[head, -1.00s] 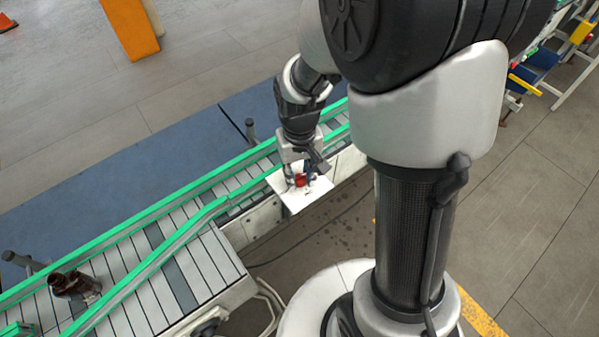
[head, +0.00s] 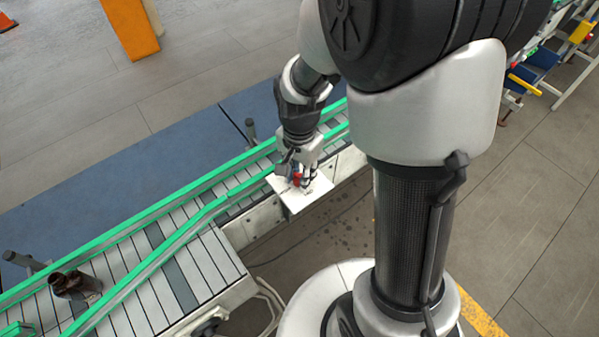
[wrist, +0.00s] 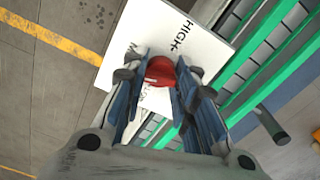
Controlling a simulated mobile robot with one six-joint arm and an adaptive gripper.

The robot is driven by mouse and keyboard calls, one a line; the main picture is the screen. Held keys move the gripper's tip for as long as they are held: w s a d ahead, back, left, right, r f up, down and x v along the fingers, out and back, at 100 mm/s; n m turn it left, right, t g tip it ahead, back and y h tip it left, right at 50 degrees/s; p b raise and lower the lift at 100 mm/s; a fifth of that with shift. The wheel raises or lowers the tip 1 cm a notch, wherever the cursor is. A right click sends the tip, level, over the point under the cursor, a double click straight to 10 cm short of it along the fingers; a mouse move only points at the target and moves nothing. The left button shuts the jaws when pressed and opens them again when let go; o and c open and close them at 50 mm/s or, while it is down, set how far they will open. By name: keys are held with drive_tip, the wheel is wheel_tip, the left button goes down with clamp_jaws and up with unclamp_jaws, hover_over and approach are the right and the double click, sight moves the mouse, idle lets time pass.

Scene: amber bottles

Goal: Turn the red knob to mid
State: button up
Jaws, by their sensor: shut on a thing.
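The red knob (wrist: 160,70) sits on a white panel (wrist: 135,30) printed with black words. In the wrist view "HIGH" reads clearly beyond the knob, and other labels are partly hidden by my fingers. My gripper (wrist: 158,88) is shut on the knob, with a blue-padded finger on each side of it. In the head view the knob (head: 297,178) is a small red spot between the fingers of my gripper (head: 300,180), above the white panel (head: 318,190).
A conveyor with green rails (head: 150,212) runs behind the panel. An amber bottle (head: 75,285) stands on it at the lower left. A dark post (wrist: 270,125) is right of my gripper in the wrist view. Floor lies open left of the panel there.

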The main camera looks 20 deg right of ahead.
sight(299, 175)
drive_tip(key=shift+m, duration=1.5)
drive_tip(key=o, duration=1.1)
wheel_tip(299, 175, up, 12)
drive_tip(key=shift+r, duration=0.1)
